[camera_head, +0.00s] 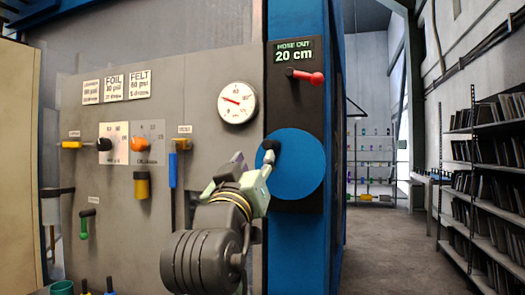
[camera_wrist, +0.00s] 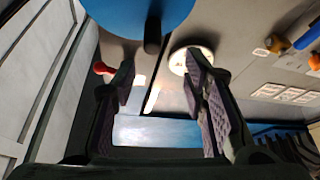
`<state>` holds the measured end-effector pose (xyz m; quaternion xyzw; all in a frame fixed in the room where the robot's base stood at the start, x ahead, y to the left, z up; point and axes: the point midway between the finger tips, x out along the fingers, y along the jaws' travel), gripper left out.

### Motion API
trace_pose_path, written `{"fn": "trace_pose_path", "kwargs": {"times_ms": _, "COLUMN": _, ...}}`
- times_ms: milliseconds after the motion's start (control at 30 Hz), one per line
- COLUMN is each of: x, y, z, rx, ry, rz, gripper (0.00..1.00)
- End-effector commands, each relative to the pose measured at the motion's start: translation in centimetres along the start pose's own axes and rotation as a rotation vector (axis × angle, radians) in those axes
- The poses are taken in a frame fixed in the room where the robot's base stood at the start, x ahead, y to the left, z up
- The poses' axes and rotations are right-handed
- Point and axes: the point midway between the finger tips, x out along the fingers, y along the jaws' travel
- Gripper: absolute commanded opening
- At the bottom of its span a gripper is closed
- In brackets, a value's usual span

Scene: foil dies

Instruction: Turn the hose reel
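The hose reel is a blue disc (camera_head: 297,170) on a black panel, below a display reading "HOSE OUT 20 cm" (camera_head: 294,51). Its black crank knob (camera_head: 271,146) sticks out at the disc's upper left. In the wrist view the blue disc (camera_wrist: 120,12) is at the top edge, with the dark knob (camera_wrist: 152,36) pointing down from it. My gripper (camera_head: 254,163) is beside and just below the knob. In the wrist view my gripper (camera_wrist: 162,72) has its two fingers wide apart, with nothing between the pads. The knob appears just beyond the fingertips; contact cannot be told.
A red-tipped lever (camera_head: 305,76) is above the reel. A round gauge (camera_head: 237,102) is at the upper left of the reel. A blue-handled tool (camera_head: 173,170) and other knobs are on the grey panel. Shelves (camera_head: 490,170) stand to the right beyond open floor (camera_head: 385,250).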

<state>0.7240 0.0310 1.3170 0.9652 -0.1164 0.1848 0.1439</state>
Motion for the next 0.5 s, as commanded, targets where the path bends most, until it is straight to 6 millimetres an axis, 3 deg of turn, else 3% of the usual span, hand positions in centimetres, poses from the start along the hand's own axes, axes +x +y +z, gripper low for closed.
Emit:
{"fn": "trace_pose_path", "kwargs": {"times_ms": 233, "x": 1.5, "y": 1.2, "z": 0.4, "rx": -0.009, "ry": -0.029, "rz": 0.026, "gripper": 0.40}}
{"fn": "trace_pose_path", "kwargs": {"times_ms": 500, "x": 6.5, "y": 1.3, "z": 0.5, "rx": -0.008, "ry": -0.030, "rz": 0.025, "gripper": 0.40}}
